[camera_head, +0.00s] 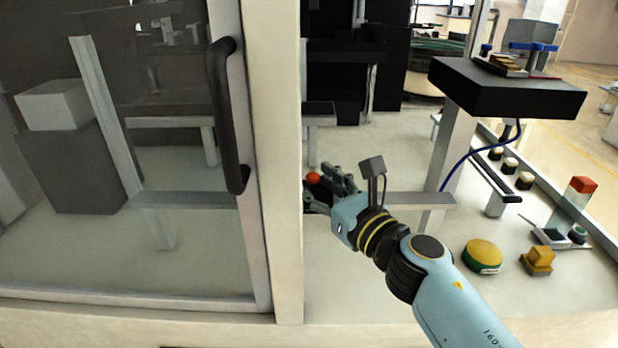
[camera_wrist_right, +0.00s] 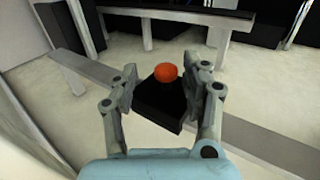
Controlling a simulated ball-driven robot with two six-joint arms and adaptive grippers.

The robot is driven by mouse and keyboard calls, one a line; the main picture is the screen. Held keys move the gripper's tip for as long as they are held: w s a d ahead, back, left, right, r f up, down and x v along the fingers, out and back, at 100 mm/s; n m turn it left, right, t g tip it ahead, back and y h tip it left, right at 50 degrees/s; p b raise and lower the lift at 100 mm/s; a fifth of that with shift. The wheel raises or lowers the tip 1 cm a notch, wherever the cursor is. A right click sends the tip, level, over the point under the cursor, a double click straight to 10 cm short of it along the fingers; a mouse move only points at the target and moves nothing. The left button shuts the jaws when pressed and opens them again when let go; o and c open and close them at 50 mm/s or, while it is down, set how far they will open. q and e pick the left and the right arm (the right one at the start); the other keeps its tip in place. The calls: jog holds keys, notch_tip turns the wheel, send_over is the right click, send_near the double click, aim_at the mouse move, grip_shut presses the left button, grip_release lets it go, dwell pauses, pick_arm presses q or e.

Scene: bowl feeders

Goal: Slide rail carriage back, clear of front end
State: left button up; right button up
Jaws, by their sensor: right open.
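The rail carriage is a black block (camera_wrist_right: 160,102) with an orange-red ball knob (camera_wrist_right: 166,71) on top. It sits on a long grey rail (camera_wrist_right: 262,139). In the head view the knob (camera_head: 313,177) shows just left of my right gripper (camera_head: 328,187), and the block is mostly hidden. The grey rail (camera_head: 415,199) runs left and right there, passing behind the door post. My right gripper (camera_wrist_right: 167,84) is open, with one finger on each side of the carriage. I cannot tell whether a finger touches it. My left gripper is not in view.
A glass door with a black handle (camera_head: 222,115) and a pale door post (camera_head: 272,150) stand left of my right arm. A black platform on a post (camera_head: 505,88) rises at right. A yellow button (camera_head: 482,255) and yellow block (camera_head: 538,258) lie right of my arm.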

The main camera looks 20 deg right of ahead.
jog(key=v, duration=0.9)
jog(key=shift+s, duration=0.25)
